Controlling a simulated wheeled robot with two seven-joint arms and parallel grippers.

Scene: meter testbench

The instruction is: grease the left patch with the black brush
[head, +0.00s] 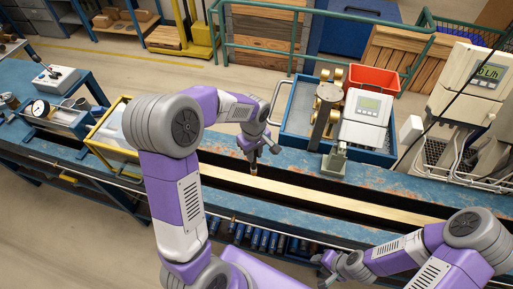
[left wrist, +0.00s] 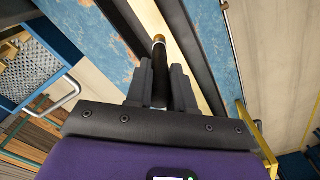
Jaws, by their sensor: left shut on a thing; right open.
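My left gripper (head: 252,150) is shut on the black brush and points down over the middle of the blue bench. The black brush (left wrist: 159,62) sticks out between the fingers, its brownish tip (left wrist: 159,38) over the pale strip. In the head view the brush tip (head: 253,171) is close above the strip (head: 315,196); I cannot tell whether it touches. I cannot make out a distinct left patch; the bench paint is worn in places. My right gripper (head: 330,267) is open and empty, low at the bench's front side.
A blue tray (head: 296,118) with a meter (head: 364,118) and brass fittings (head: 327,100) stands behind the strip, with a red bin (head: 374,80) beyond. A yellow-framed box (head: 112,132) and a gauge unit (head: 52,114) are at left. A larger meter cabinet (head: 473,85) stands at right.

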